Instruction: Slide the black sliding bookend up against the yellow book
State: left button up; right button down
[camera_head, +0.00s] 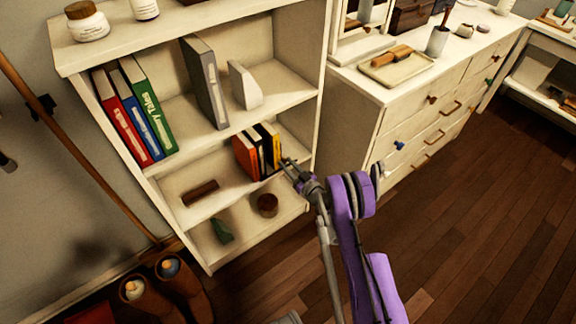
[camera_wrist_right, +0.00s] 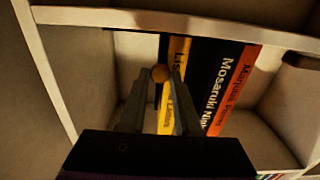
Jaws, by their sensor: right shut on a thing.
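The yellow book (camera_wrist_right: 178,50) stands at the end of a short row in the right wrist view, beside a black book (camera_wrist_right: 215,85) and an orange one. In the head view this row (camera_head: 246,157) is on the middle shelf. A dark panel, which looks like the black sliding bookend (camera_wrist_right: 135,60), is on the outer side of the yellow book. Whether they touch I cannot tell. My right gripper (camera_head: 287,165) is shut on the bookend's small round wooden knob (camera_wrist_right: 160,73); its fingers hide part of the yellow spine. My left gripper is out of view.
The shelf board (camera_head: 215,207) also bears a brown block (camera_head: 200,192) to the left. The upper shelf holds red, blue and green books (camera_head: 150,115), a grey binder (camera_head: 205,85) and a white bookend (camera_head: 244,86). A white dresser (camera_head: 385,110) stands to the right.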

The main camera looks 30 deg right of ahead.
jog(key=c, duration=0.6)
grip_release()
jog(key=shift+w, duration=0.1)
jog(key=shift+c, duration=0.2)
jog(key=s+b, duration=0.8)
jog(key=s, duration=0.2)
jog(key=shift+s+d+b, duration=0.3)
jog(key=shift+s+d, duration=0.05)
jog(key=shift+d, duration=0.1)
jog(key=shift+r, duration=0.15)
